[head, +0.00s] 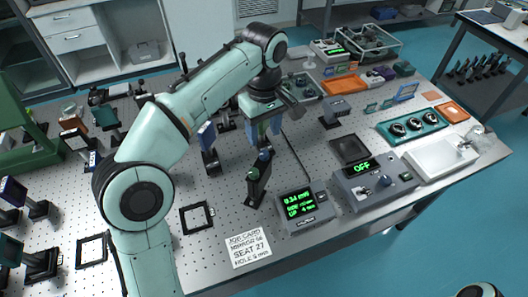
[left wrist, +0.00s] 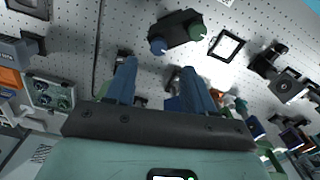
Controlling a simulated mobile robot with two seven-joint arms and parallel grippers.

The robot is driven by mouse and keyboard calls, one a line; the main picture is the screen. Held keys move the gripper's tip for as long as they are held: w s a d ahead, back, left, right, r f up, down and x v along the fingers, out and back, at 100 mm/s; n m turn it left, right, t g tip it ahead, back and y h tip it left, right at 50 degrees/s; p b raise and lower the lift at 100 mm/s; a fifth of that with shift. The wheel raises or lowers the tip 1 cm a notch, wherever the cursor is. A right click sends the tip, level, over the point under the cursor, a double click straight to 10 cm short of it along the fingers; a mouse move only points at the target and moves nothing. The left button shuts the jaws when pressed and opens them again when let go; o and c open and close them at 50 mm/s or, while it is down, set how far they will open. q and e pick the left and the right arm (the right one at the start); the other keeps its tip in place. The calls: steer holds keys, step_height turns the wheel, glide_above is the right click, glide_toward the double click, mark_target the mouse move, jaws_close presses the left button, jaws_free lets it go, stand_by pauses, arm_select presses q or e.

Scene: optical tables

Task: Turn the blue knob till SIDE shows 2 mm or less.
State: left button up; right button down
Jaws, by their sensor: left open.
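The blue knob (head: 264,154) sits on top of a black mount (head: 257,186), beside a green knob (head: 252,173). In the left wrist view the blue knob (left wrist: 158,46) and green knob (left wrist: 197,32) stick out of the black mount (left wrist: 177,27), beyond my fingertips. My left gripper (head: 263,134) is open and empty, fingers pointing down, just above and behind the knobs. The left wrist view shows its two blue fingers (left wrist: 158,72) apart. The readout box (head: 300,207) has small green text; its top line seems to end in 34 mm, its bottom line reads UP 4 mm.
A job card (head: 248,250) lies at the table's front edge. A grey control box (head: 374,184) showing OFF stands right of the readout. A black square frame (head: 196,217) lies left of the mount. Other optics mounts (head: 209,150) stand behind it. Bare perforated tabletop surrounds the mount's base.

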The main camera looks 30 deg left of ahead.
mark_target(264, 153)
arm_select(q)
step_height(264, 153, down, 8)
steer(key=shift+w+r+b, duration=0.1)
steer(key=shift+r+b, duration=0.15)
steer(key=shift+b, duration=0.65)
arm_select(e)
steer(key=f, duration=0.1)
steer(key=s+f, duration=0.1)
steer(key=shift+f, duration=0.35)
arm_select(q)
jaws_close()
